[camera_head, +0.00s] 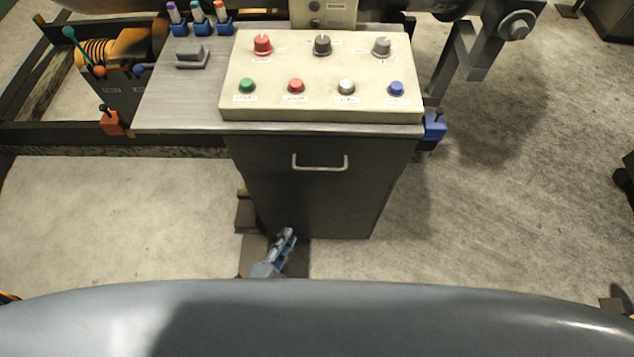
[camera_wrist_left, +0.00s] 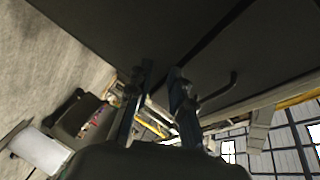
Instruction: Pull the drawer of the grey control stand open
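The grey control stand (camera_head: 270,210) stands ahead, with a metal top carrying a cream button panel. Its drawer front (camera_head: 375,158) looks flush with the stand and carries a pale bar handle (camera_head: 320,168). In the left wrist view the handle (camera_wrist_left: 222,88) shows dark, just right of the fingers. My left gripper (camera_head: 288,236) is low in front of the stand, below and left of the handle. In the left wrist view its two fingers (camera_wrist_left: 160,82) are apart with nothing between them. The handle is outside the fingers. My right gripper is not in view.
The cream panel (camera_head: 300,105) bears several knobs and buttons. Blue holders (camera_head: 203,28) with coloured pens sit at the top's back left. An orange-handled lever (camera_head: 110,122) and a blue clip (camera_head: 434,127) flank the top. The floor right of the stand (camera_head: 490,230) is clear.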

